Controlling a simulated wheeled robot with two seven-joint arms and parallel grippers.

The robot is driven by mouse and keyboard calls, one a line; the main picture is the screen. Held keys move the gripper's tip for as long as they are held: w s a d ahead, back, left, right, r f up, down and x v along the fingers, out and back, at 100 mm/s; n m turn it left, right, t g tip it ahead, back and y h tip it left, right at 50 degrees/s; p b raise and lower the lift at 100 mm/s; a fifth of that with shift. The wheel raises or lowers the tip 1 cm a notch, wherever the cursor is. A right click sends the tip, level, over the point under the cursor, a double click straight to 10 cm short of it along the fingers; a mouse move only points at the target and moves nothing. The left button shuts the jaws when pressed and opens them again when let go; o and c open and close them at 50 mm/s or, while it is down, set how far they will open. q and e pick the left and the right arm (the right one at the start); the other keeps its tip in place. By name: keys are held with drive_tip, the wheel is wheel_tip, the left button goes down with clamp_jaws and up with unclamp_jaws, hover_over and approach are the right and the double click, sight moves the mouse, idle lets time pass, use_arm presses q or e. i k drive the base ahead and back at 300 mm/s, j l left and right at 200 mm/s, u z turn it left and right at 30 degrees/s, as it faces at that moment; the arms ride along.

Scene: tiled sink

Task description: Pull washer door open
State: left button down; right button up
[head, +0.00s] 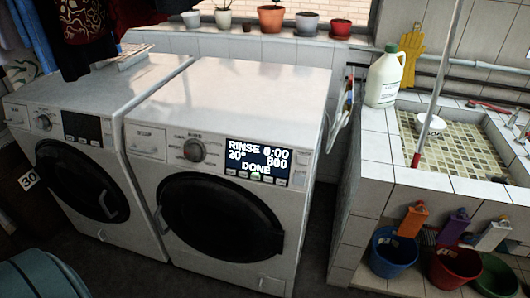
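Two white front-loading washers stand side by side. The nearer right washer (300,92) has a lit display (259,160) reading "RINSE 0:00", "20°", "800" and "DONE". The left washer (90,85) has a dark display (82,129). Its round door (80,185) also looks shut, with a handle (105,205) on the door's right side. Neither of my grippers is in view.
A tiled sink (375,165) with a white jug (384,78) stands right of the washers. A teal rounded object (40,275) is at the lower left. Clothes hang upper left. Potted plants (271,18) line the sill.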

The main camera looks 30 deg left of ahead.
sight(216, 220)
drive_tip(key=u, duration=1.4)
